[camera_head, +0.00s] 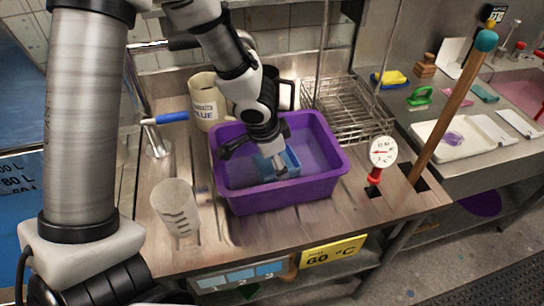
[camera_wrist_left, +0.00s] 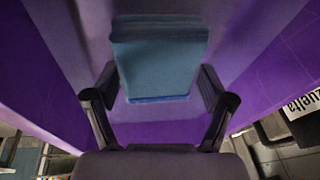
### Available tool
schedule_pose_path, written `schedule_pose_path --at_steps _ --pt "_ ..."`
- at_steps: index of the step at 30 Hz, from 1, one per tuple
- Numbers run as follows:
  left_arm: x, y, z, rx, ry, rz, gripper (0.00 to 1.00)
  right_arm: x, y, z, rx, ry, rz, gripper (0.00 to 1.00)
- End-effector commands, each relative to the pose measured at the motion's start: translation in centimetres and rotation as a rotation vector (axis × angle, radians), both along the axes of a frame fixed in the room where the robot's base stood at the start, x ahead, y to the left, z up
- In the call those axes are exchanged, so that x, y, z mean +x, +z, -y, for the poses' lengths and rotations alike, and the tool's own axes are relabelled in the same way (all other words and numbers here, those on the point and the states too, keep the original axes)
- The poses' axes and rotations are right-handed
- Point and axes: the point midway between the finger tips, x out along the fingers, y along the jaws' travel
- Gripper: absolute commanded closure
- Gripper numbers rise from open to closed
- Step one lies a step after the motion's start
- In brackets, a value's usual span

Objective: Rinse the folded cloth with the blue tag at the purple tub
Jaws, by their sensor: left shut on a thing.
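The purple tub (camera_head: 330,188) stands on the wooden counter. A folded blue cloth (camera_head: 292,160) is down inside it, partly covered by my left gripper (camera_head: 279,165). In the left wrist view the cloth (camera_wrist_left: 158,62) sits between the two fingers of my left gripper (camera_wrist_left: 156,88), which is shut on it, with purple tub walls (camera_wrist_left: 265,75) around. I cannot make out a separate tag on the cloth, nor whether it touches the tub floor. My right gripper is not in view.
A cream jug (camera_head: 204,108) and a blue-handled tap (camera_head: 165,118) are behind left of the tub. A clear measuring beaker (camera_head: 176,208) stands at front left. A wire rack (camera_head: 345,108), a dial thermometer (camera_head: 383,152) and a tall wooden stick (camera_head: 447,118) are to the right.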

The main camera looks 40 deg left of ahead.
Motion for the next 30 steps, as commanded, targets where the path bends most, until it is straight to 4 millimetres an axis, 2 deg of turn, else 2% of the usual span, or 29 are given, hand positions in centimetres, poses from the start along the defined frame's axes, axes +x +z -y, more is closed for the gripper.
schedule_pose_path --at_steps 6,18,30 --pt "0.1 0.0 0.5 -0.001 0.0 0.001 0.63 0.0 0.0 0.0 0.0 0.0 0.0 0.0" --pt "-0.1 0.0 -1.1 -0.001 0.001 0.001 0.63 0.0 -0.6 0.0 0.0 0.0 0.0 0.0" --pt "0.1 0.0 0.6 0.001 -0.001 0.001 0.63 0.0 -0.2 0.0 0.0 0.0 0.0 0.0"
